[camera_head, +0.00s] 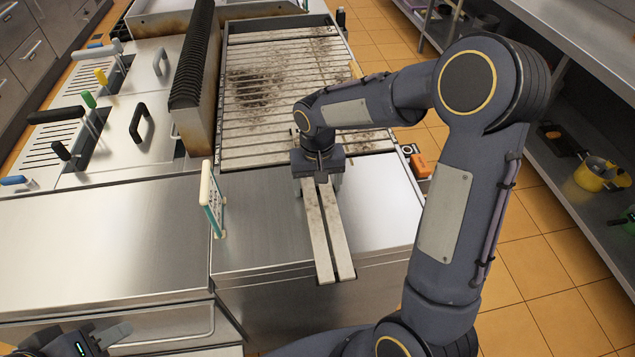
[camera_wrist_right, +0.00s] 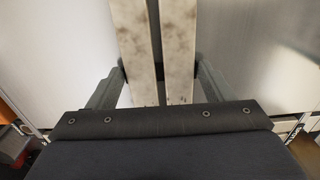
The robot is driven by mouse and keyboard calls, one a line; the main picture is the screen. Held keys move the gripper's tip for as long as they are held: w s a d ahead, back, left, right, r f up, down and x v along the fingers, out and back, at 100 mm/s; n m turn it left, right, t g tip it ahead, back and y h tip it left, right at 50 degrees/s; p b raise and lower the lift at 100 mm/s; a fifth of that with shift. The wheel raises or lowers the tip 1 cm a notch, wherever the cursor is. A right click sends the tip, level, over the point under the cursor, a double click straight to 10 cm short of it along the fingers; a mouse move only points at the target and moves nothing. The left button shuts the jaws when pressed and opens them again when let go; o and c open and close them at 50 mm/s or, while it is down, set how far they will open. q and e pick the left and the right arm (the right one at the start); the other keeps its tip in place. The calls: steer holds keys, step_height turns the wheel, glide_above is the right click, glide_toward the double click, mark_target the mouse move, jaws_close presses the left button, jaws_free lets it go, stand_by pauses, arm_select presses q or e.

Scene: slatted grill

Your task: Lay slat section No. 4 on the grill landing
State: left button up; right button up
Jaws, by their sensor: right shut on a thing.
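My right gripper (camera_head: 319,182) is shut on a slat section (camera_head: 326,235), two long pale, stained bars side by side. The right wrist view shows the bars (camera_wrist_right: 143,40) between the two fingers (camera_wrist_right: 160,85). No number is readable on it. The section is over the bare steel grill landing (camera_head: 260,225), pointing towards me, its near end reaching past the landing's front edge in the picture. I cannot tell whether it touches the steel. My left gripper (camera_head: 100,338) is at the bottom left corner, partly cut off; its opening is unclear.
The slatted grill (camera_head: 275,85), darkly soiled, lies behind the landing. A tall dark-edged guard (camera_head: 196,75) flanks the grill. An orange item (camera_head: 421,166) sits at right. The left counter (camera_head: 100,240) is clear.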

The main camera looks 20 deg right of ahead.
mark_target(317, 188)
steer(key=o, duration=1.9)
steer(key=shift+c, duration=0.2)
steer(key=shift+o, duration=0.2)
steer(key=shift+f, duration=0.1)
step_height(317, 188, up, 7)
steer(key=shift+f+b, duration=0.15)
steer(key=shift+b, duration=0.2)
steer(key=shift+r, duration=0.65)
steer(key=shift+s+r, duration=0.1)
steer(key=shift+s, duration=0.1)
steer(key=s+a+r+n+t+y, duration=0.1)
steer(key=s+t, duration=0.4)
steer(key=s, duration=1.6)
steer(key=r+y, duration=0.1)
steer(key=y, duration=0.1)
steer(key=shift+s+t+y, duration=0.15)
steer(key=shift+t+y, duration=0.15)
steer(key=shift+y, duration=0.1)
